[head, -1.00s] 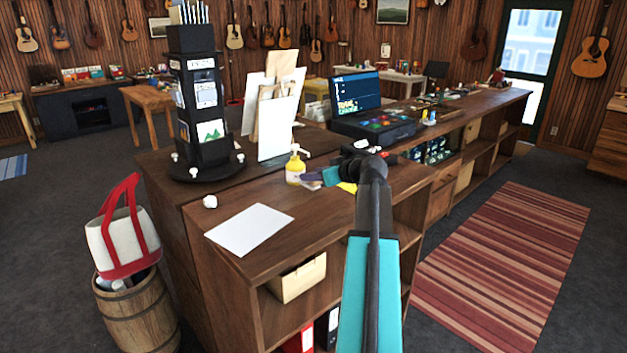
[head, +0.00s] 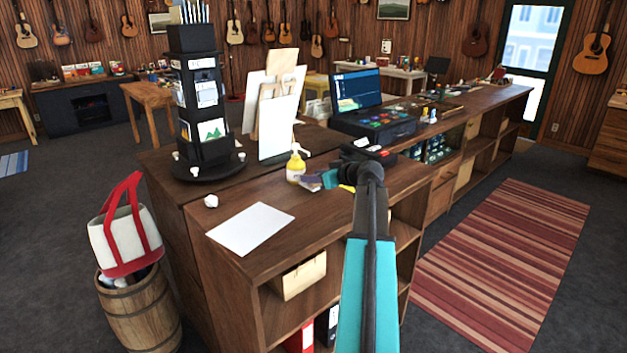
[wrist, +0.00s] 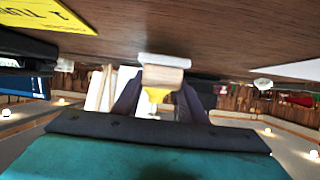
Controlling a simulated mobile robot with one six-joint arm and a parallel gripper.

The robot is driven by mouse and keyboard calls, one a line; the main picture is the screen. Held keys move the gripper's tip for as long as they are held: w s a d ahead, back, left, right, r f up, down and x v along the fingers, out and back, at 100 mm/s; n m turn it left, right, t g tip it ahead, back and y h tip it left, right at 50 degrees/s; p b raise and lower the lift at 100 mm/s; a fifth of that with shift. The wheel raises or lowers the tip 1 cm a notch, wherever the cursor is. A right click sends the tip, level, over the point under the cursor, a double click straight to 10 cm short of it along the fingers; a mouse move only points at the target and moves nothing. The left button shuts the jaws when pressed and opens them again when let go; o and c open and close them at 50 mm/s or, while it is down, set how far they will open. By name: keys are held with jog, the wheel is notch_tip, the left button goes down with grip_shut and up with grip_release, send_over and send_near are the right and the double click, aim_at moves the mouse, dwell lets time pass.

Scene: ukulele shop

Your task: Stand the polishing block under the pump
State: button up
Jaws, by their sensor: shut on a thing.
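The polishing block (wrist: 164,74) is a small pale wooden block with a white layer, held between the dark purple fingers of my gripper (wrist: 160,100) in the wrist view. That view is upside down, with the counter at the top; the block's white side faces the counter and looks close to it or touching. The yellow pump bottle (head: 295,170) with a white pump head stands on the counter, just left of my gripper (head: 308,184). In the wrist view the bottle (wrist: 155,96) shows partly behind the block. The block cannot be made out in the head view.
A white sheet (head: 250,229) lies at the counter's front left. A yellow card (wrist: 45,12) lies beside my gripper. Bare counter lies before the bottle.

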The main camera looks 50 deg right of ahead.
jog(key=shift+f, duration=0.75)
jog(key=shift+f, duration=0.15)
jog(key=o, duration=1.1)
jog(key=shift+s+r, duration=0.3)
jog(key=shift+s, duration=0.2)
jog(key=b+v, duration=0.2)
jog(key=v, duration=0.9)
jog(key=shift+b, duration=0.35)
